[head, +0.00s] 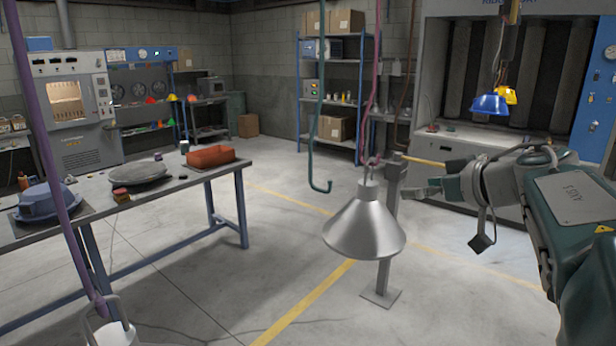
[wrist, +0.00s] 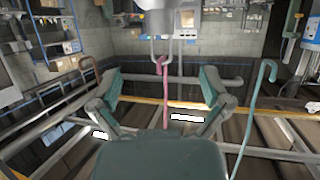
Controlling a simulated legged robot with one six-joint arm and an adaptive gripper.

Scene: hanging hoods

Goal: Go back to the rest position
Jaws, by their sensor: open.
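My gripper (head: 428,188) reaches in from the right in the head view, to the right of a silver cone-shaped hood (head: 364,228). The hood hangs on a pink hook (head: 374,160) and a gap shows between it and my fingers. In the wrist view my gripper (wrist: 160,98) is open, with its two green fingers spread wide. The pink hook (wrist: 163,85) shows between them, apart from both. A metal loop (wrist: 160,46) shows at the top. Nothing is held.
A metal post (head: 388,240) stands close behind the hood. A teal hook (head: 318,150) hangs to its left. Blue and yellow hoods (head: 490,104) hang at the back right. A workbench (head: 90,205) with an orange tray (head: 210,160) stands left. Floor between is clear.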

